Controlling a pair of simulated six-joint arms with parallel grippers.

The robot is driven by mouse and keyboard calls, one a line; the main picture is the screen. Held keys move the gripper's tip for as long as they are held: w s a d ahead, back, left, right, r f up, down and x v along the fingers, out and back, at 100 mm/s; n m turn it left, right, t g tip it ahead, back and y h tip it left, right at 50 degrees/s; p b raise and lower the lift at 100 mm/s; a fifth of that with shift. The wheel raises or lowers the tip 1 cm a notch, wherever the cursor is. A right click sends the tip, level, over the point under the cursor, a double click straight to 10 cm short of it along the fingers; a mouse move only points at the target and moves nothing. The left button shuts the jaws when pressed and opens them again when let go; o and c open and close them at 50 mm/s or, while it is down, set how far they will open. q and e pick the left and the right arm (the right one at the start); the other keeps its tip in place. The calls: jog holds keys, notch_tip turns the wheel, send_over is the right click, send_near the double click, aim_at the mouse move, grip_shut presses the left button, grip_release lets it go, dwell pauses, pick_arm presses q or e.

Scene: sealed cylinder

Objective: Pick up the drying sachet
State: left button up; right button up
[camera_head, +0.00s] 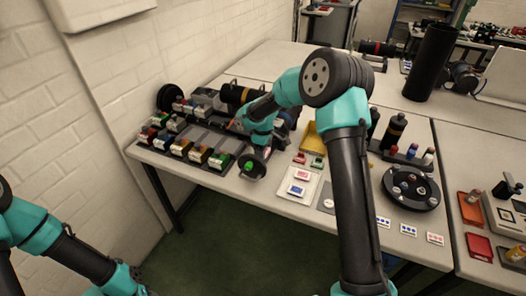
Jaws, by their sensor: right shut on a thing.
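My right arm reaches over the table from the lower right and bends down at its far end. My right gripper (257,153) is low over the table, just above a dark round piece with a green centre (250,166). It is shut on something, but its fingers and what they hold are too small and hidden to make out. Small white packets with a pink mark (302,174) and a blue mark (297,189) lie on a white tray (310,198). I cannot tell which thing is the drying sachet. My left arm is at the lower left; its fingers do not show clearly.
A dark rack (205,138) with several small coloured blocks stands at the left by the wall. A black turntable (411,188) with small pieces is at the right. A tall black cylinder (431,63) stands behind. Small marked cards (407,230) lie near the front edge.

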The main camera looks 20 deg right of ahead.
notch_tip(320, 180, up, 10)
jog(key=shift+f, duration=0.25)
jog(key=shift+a, duration=0.1)
dwell(0.5)
